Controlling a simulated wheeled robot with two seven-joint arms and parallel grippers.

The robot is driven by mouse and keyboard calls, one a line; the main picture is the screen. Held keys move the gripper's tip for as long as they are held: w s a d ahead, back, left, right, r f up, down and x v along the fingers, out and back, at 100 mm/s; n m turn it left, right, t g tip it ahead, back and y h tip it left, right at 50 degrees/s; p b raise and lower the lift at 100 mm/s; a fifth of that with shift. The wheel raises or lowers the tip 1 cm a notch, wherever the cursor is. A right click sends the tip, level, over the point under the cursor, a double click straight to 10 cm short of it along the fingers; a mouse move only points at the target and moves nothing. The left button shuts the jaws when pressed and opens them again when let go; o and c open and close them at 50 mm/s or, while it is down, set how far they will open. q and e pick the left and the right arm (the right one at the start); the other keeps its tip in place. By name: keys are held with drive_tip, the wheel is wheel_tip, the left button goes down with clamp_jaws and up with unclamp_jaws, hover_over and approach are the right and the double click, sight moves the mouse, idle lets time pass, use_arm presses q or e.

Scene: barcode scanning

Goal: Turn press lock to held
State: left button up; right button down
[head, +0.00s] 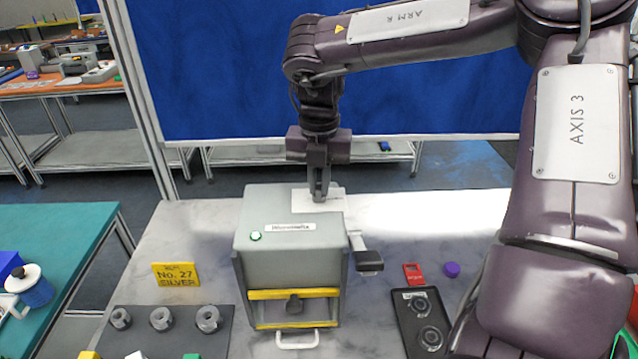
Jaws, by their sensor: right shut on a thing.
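The press (262,218) is a grey box-shaped machine on the marble-look table, with a green button on top and a name label. My right gripper (320,197) reaches down from above onto the back right of its top, over a white plate (305,203). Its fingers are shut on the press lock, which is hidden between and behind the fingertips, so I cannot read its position. A dark side lever (369,262) sticks out at the press's right. My left gripper is out of view.
A yellow sign (176,275) and a dark tray (134,338) with several metal rings stand at the left. A black tray (405,329) with round parts, a red tag (413,273) and a purple cap (451,269) lie at the right. A blue panel (220,60) stands behind.

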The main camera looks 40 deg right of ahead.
drive_tip(key=m+b, duration=0.1)
drive_tip(key=m, duration=0.2)
drive_tip(key=shift+f+m+b, duration=0.1)
drive_tip(key=shift+m+b, duration=0.2)
drive_tip(key=shift+b, duration=0.1)
drive_tip(key=m+b, duration=0.2)
drive_tip(key=m, duration=0.2)
drive_tip(key=shift+m, duration=0.3)
drive_tip(key=m+b, duration=0.2)
drive_tip(key=m, duration=0.2)
drive_tip(key=shift+m+b, duration=0.6)
drive_tip(key=shift+m, duration=1.2)
drive_tip(key=c, duration=1.5)
unclamp_jaws()
drive_tip(key=shift+r, duration=0.2)
